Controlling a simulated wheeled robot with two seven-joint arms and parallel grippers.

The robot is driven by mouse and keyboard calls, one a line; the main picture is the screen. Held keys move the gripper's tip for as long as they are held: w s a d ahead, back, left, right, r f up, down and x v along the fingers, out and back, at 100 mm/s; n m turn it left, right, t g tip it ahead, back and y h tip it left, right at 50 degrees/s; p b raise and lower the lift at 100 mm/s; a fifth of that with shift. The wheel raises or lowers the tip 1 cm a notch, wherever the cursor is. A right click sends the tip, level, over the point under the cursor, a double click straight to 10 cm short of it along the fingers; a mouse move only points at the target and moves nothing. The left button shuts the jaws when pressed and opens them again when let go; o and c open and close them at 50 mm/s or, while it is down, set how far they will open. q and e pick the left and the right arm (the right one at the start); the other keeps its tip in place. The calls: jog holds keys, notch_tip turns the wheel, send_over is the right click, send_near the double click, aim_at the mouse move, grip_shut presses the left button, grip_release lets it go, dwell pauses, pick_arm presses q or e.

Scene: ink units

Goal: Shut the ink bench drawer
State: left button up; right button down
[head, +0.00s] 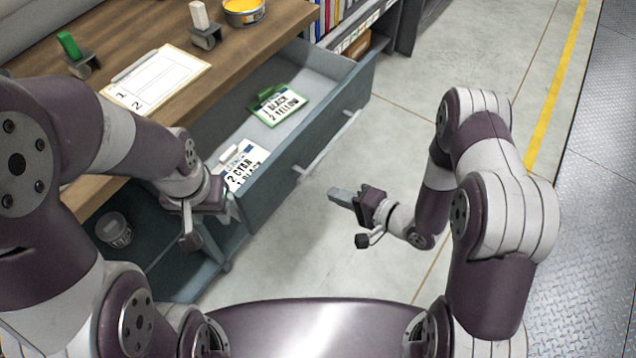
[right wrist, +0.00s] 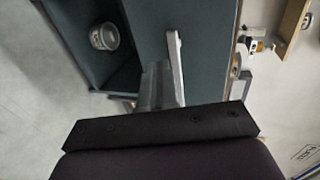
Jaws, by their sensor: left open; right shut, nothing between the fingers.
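The ink bench drawer (head: 312,152) stands pulled out from under the wooden bench top (head: 225,65). Its dark teal front has a pale bar handle (head: 328,143), also in the right wrist view (right wrist: 176,68). Inside lie a green-clipped label card (head: 278,103) and a white-clipped one (head: 243,165). My right gripper (head: 338,194) is shut and empty, in front of the drawer front and seemingly apart from it; its fingers also show in the right wrist view (right wrist: 158,86). My left gripper (head: 208,242) is open near the drawer's near corner; its contact there is unclear.
On the bench top are a clipboard (head: 155,78), a green-handled tool (head: 70,48), a white-handled tool (head: 202,22) and a yellow ink tin (head: 243,8). A grey tub (head: 113,230) sits in the open space below. The floor ahead of the drawer is clear.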

jog(key=w+a, duration=0.3)
jog(key=a, duration=0.2)
jog(key=shift+w+f, duration=0.25)
jog(key=shift+f, duration=0.05)
jog(key=w+a+b, duration=0.2)
jog(key=w+a, duration=0.2)
jog(key=a, duration=0.2)
jog(key=w+a+b, duration=0.2)
jog(key=w+a, duration=0.3)
jog(key=a, duration=0.1)
jog(key=w+a+b, duration=0.2)
jog(key=w+a, duration=0.2)
jog(key=a, duration=0.2)
jog(key=shift+w+a+f, duration=0.1)
jog(key=shift+w+a, duration=0.1)
jog(key=shift+a, duration=0.05)
jog(key=shift+w+a, duration=0.35)
jog(key=shift+a, duration=0.15)
jog(key=shift+w+a+r, duration=0.1)
jog(key=shift+r, duration=0.2)
jog(key=shift+r, duration=0.15)
